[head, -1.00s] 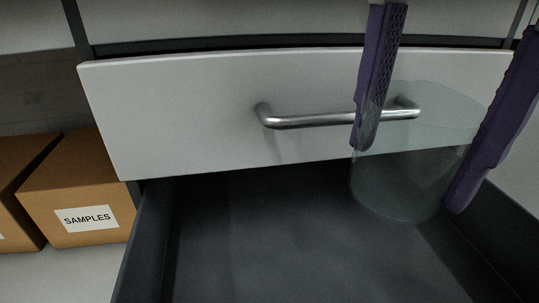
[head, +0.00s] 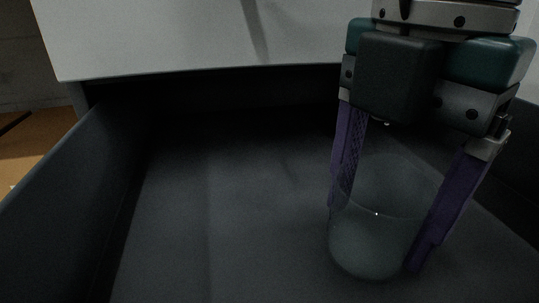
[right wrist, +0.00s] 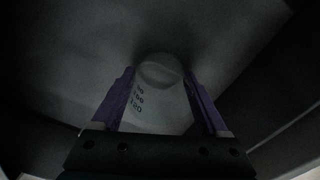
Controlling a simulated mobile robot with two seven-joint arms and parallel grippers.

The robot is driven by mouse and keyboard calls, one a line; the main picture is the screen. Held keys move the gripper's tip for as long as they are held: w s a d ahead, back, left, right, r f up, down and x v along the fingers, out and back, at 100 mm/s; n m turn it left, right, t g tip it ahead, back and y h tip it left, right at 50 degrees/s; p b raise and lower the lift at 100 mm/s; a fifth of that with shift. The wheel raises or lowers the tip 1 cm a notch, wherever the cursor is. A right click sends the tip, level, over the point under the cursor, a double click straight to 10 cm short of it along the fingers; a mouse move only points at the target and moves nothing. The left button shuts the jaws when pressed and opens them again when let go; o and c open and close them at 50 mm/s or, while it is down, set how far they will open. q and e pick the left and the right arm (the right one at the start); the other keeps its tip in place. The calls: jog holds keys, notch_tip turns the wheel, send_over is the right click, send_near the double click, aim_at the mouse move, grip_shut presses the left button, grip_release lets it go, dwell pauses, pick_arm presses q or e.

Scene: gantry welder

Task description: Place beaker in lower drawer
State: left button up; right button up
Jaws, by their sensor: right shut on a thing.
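The clear glass beaker (head: 376,240) is upright inside the open lower drawer (head: 200,240), toward its right side. My right gripper (head: 380,235) is shut on the beaker, with one purple finger on each side of it. In the right wrist view the beaker (right wrist: 160,95) with dark graduation marks sits between the two fingers. I cannot tell whether its base touches the drawer floor. My left gripper is not in view.
The closed upper drawer front (head: 180,40) stands behind and above the open drawer. The open drawer's left wall (head: 70,180) runs along the left. The drawer floor left of the beaker is clear. A brown box (head: 40,135) shows at the far left.

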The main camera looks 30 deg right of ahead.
jog(key=o, duration=1.2)
jog(key=shift+o, duration=0.2)
jog(key=shift+r, duration=0.35)
notch_tip(320, 180, up, 12)
jog(key=p, duration=1)
jog(key=shift+f, duration=0.15)
jog(key=shift+s, duration=0.1)
